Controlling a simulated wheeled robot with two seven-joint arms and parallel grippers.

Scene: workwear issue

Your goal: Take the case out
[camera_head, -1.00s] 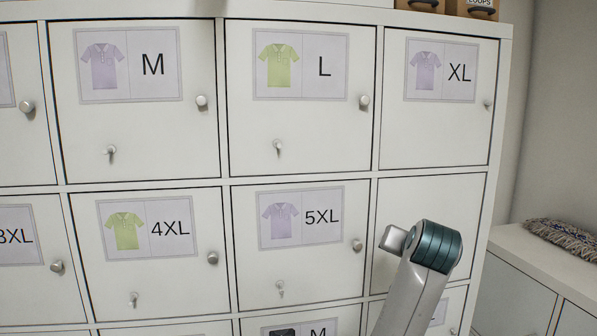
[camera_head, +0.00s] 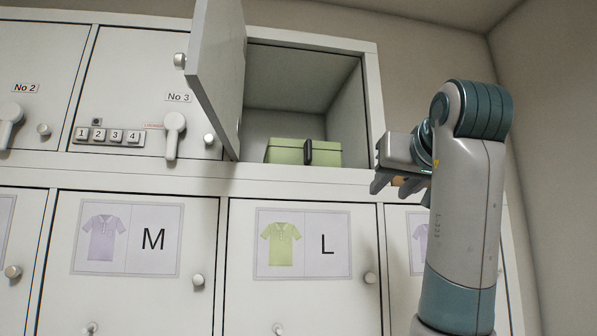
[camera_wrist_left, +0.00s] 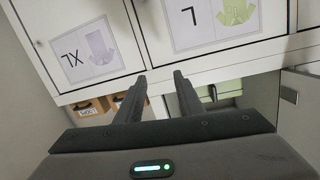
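A green case (camera_head: 290,151) with a dark handle lies in the open upper compartment (camera_head: 300,75), near its front. The compartment's white door (camera_head: 214,75) is swung out on the left side. My left gripper (camera_head: 377,186) is in front of the cabinet, right of the compartment and slightly below the case, apart from it. In the left wrist view its two fingers (camera_wrist_left: 160,78) are spread with nothing between them. The case also shows, inverted, in that view (camera_wrist_left: 228,86), right of the fingertips. My right gripper is in neither view.
A shut locker marked No 3 (camera_head: 150,90), with number buttons and a lever, is left of the open door. Shut shirt lockers marked M (camera_head: 140,262) and L (camera_head: 310,270) are below. Brown labelled boxes (camera_wrist_left: 90,107) show in the left wrist view, left of the fingers.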

